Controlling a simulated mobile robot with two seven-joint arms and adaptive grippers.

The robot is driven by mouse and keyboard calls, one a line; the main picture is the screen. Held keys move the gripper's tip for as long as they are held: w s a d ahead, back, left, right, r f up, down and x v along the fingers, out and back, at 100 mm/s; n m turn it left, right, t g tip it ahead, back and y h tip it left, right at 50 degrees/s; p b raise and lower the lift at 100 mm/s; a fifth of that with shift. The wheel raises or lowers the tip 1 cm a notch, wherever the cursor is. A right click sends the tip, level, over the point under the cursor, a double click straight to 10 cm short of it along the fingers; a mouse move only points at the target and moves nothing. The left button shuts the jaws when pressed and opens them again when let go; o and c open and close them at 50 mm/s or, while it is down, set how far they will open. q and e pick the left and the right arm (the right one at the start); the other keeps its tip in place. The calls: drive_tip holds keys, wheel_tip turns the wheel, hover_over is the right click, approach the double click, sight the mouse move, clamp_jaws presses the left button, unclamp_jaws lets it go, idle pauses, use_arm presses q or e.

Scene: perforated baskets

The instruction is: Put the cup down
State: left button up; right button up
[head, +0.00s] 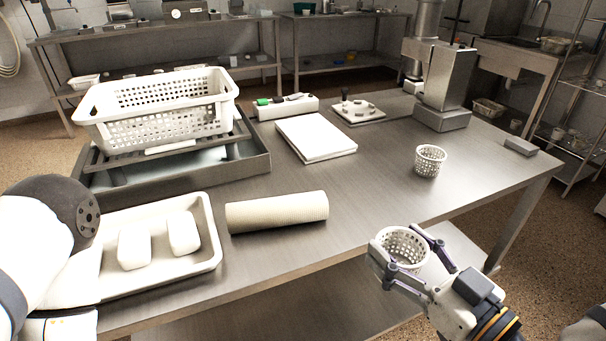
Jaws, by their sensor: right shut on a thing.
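A white perforated cup (403,246) is in my right gripper (402,262) at the lower right. The gripper's two fingers lie on either side of it, and its open top faces up. The cup is at the table's front edge in the picture; I cannot tell its exact height. A second white perforated cup (430,161) stands upright on the steel table (370,205), behind and right of the held one. My left arm enters at the left edge, but its gripper is outside the picture.
A large white perforated basket (160,127) sits on a rack at the back left. A white tray (206,262) with two white blocks is at front left, beside a ribbed roll (277,211). A white board (316,138) and a machine (443,88) stand behind.

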drive_tip(key=w+a+r+m+t+h+p, duration=0.1)
drive_tip(key=w+a+r+h, duration=0.1)
drive_tip(key=w+a+r, duration=0.4)
drive_tip(key=w+d+f+b, duration=0.1)
drive_tip(key=w+f, duration=0.1)
drive_tip(key=w, duration=0.2)
drive_tip(key=w+d+f+b, duration=0.1)
drive_tip(key=w+f, duration=0.2)
drive_tip(key=w, duration=0.2)
drive_tip(key=w+d+f+b, duration=0.1)
drive_tip(key=w+d+f, duration=0.1)
drive_tip(key=w+f, duration=0.1)
drive_tip(key=shift+w+f, duration=0.25)
drive_tip(key=shift+w, duration=0.5)
drive_tip(key=shift+w+f, duration=0.15)
drive_tip(key=shift+w, duration=0.1)
drive_tip(key=shift+w+d+f+b, duration=0.15)
drive_tip(key=shift+f+b, duration=0.35)
drive_tip(key=shift+f, duration=1.25)
drive_tip(key=o, duration=0.9)
use_arm(q)
drive_tip(key=shift+g, duration=0.6)
drive_tip(key=s+f, duration=0.3)
drive_tip(key=shift+s+a+f, duration=0.2)
drive_tip(key=shift+s+a, duration=0.05)
drive_tip(key=shift+s, duration=0.05)
use_arm(e)
drive_tip(key=shift+o, duration=0.2)
drive_tip(key=shift+r, duration=0.15)
